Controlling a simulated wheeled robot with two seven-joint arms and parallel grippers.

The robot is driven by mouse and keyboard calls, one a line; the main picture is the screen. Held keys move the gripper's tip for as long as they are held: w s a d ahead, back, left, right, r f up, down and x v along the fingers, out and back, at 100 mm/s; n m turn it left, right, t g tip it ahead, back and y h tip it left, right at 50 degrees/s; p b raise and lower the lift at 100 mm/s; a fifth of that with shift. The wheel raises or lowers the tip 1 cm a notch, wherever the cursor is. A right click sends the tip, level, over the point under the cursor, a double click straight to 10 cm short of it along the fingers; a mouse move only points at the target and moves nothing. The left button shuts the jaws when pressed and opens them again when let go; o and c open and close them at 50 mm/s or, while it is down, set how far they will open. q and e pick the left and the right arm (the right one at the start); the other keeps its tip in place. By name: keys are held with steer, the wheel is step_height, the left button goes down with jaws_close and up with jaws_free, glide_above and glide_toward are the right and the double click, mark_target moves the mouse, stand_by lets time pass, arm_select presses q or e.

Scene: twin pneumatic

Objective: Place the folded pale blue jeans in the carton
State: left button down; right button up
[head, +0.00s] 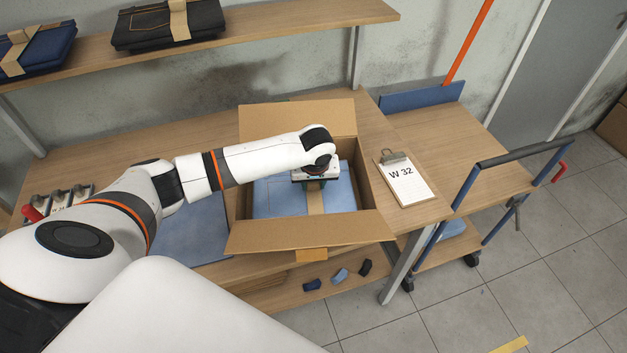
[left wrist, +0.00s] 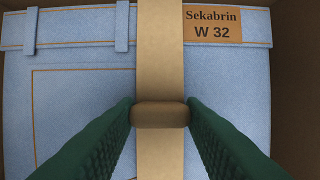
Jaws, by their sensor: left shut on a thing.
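The folded pale blue jeans (head: 274,198) are inside the open carton (head: 300,235), lying flat between its walls. A tan paper band wraps them, and the left wrist view shows the jeans (left wrist: 85,95) with a label reading "Sekabrin W 32". My left gripper (head: 316,183) points down into the carton. Its green fingers (left wrist: 160,114) are shut on a raised brown grip on the band. I cannot tell whether the jeans rest on the carton floor. My right gripper is not in view.
A clipboard marked "W 32" (head: 405,182) lies right of the carton. A blue-framed cart (head: 460,160) stands at the right. Dark folded jeans (head: 165,25) lie on the upper shelf (head: 270,22). Blue fabric (head: 195,228) lies on the table left of the carton.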

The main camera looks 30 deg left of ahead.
arm_select(q)
steer(key=c, duration=0.9)
jaws_free()
steer(key=shift+f, duration=0.1)
steer(key=b+v, duration=0.1)
steer(key=v, duration=1.1)
